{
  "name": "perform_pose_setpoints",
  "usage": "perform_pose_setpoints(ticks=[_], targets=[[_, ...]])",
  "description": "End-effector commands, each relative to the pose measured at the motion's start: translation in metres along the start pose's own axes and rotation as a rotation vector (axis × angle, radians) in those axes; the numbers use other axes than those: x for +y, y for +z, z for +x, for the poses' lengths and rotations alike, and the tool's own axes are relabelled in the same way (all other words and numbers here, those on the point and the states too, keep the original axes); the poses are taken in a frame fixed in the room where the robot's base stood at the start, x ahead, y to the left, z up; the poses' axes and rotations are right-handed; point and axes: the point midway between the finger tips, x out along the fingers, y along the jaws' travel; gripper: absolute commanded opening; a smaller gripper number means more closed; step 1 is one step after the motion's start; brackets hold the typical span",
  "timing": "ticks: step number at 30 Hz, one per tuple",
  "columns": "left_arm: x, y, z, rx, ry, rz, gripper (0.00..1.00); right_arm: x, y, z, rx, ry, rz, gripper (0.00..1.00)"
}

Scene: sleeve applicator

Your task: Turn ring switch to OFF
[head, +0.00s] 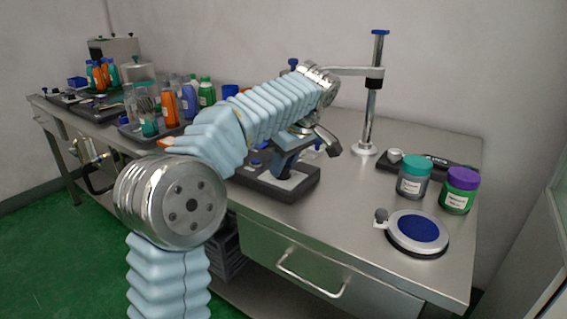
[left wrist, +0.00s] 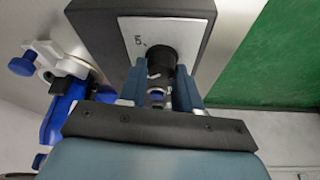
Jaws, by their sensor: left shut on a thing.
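My left gripper (left wrist: 158,90) has its two blue fingers on either side of a dark cylindrical part (left wrist: 160,58) with a small white mark, and is shut on it. Whether this is the ring switch I cannot tell; no ON or OFF lettering is readable. Behind it is a dark block with a white panel (left wrist: 136,45) bearing a small black mark. My right gripper is not in view.
A post stand (head: 371,100) rises behind the microscope. A grey-teal jar (head: 413,180), a purple-lidded jar (head: 460,190) and a round blue-topped plate (head: 418,231) stand at the right. Several bottles (head: 168,105) stand at the left.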

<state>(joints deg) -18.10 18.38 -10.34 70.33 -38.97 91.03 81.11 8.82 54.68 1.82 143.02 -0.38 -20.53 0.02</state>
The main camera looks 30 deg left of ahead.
Motion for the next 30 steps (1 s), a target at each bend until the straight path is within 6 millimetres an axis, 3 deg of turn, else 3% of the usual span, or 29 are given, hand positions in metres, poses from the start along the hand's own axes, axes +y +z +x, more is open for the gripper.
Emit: perform_pose_setpoints(ticks=[22,23,27,30], targets=[[0.0006,0.0,-0.0005,-0.001,-0.032,-0.084,0.03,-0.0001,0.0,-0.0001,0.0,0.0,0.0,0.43],[0.0006,0.0,-0.0005,-0.001,-0.032,-0.084,0.35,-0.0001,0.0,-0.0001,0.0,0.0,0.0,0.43],[0.0005,0.0,-0.0004,-0.001,-0.032,-0.083,0.56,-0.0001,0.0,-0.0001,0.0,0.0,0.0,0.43],[0.0004,0.0,-0.0003,-0.001,-0.033,-0.083,0.59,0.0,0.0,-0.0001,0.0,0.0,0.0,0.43]])
